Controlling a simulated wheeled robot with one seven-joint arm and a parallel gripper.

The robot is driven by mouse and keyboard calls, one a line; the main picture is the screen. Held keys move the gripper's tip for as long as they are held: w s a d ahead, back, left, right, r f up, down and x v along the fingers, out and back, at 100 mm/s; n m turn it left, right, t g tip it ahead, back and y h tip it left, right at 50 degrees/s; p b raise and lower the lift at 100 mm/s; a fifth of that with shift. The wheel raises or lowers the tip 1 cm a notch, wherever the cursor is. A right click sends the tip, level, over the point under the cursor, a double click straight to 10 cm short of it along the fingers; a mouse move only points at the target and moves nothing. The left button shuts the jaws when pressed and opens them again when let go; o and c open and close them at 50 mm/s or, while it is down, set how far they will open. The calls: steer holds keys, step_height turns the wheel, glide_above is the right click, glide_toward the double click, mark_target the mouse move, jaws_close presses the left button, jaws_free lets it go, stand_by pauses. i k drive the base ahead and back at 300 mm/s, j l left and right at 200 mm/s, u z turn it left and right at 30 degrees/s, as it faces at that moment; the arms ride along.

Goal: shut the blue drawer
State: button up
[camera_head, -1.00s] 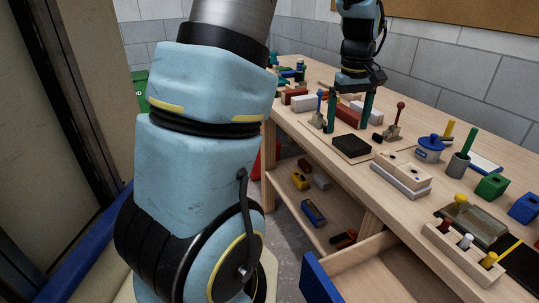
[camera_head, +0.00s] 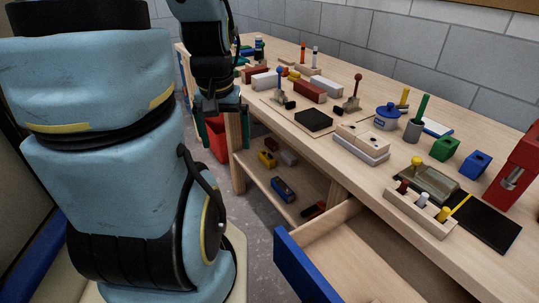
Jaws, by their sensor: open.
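The blue drawer (camera_head: 303,268) stands pulled out of the bench at the lower middle of the head view. Its blue front faces the left and its pale wooden inside, as far as it shows, looks empty. My gripper (camera_head: 220,132) hangs at the upper left, beyond the drawer and beside the bench's left edge, with its green fingers pointing down. It is open, holds nothing and is apart from the drawer. My arm covers the left of the view.
The wooden bench (camera_head: 465,167) carries blocks, a black pad (camera_head: 314,121), a blue pot (camera_head: 388,117) and a peg rack (camera_head: 420,213). A lower shelf (camera_head: 263,187) holds several small blocks. A red bin (camera_head: 216,140) stands behind my gripper. Floor shows left of the drawer.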

mark_target(346, 254)
steer(key=k+j+z, duration=0.3)
steer(key=j, duration=0.2)
steer(key=k+j+z, duration=0.3)
steer(key=k+j, duration=0.1)
steer(key=k, duration=0.05)
